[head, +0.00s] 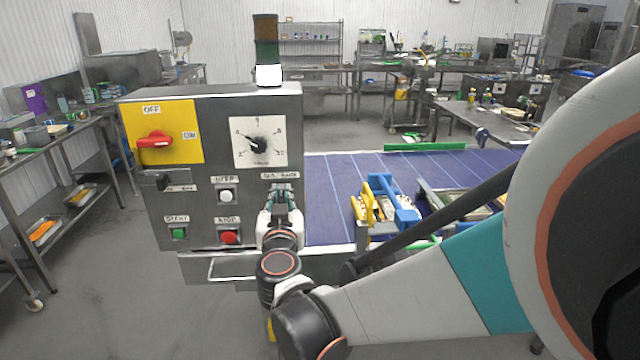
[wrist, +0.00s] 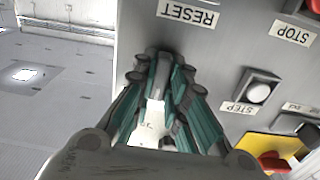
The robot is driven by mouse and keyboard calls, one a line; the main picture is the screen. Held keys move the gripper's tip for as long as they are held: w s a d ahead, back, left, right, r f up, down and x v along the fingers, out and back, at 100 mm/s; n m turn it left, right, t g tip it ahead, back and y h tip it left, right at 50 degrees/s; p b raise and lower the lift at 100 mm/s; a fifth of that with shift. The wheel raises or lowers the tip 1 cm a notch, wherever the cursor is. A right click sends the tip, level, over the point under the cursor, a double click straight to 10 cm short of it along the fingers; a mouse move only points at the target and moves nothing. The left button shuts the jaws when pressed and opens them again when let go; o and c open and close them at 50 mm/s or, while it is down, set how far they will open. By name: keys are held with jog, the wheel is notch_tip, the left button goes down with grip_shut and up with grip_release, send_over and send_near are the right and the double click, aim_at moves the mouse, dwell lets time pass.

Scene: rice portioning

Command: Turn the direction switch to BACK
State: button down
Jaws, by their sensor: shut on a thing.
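The grey control panel (head: 205,210) stands at left centre in the head view. My gripper (head: 281,188) is at its right side, below a small white label (head: 280,176) that is too small to read surely. In the wrist view my gripper (wrist: 165,70) reaches the panel face beside the RESET label (wrist: 187,13), its fingers closed in. I cannot tell which way the knob points.
The panel also carries a red rotary switch (head: 155,140) on yellow, a dial (head: 259,142), a white STEP button (head: 226,196), a green START button (head: 179,233) and a red STOP button (head: 229,237). A blue conveyor (head: 335,190) lies right of the panel.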

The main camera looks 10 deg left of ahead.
jog(key=shift+m, duration=1.1)
jog(key=shift+m+b, duration=0.35)
jog(key=shift+m, duration=1.85)
jog(key=c, duration=0.6)
grip_release()
jog(key=shift+o, duration=0.2)
jog(key=v, duration=0.8)
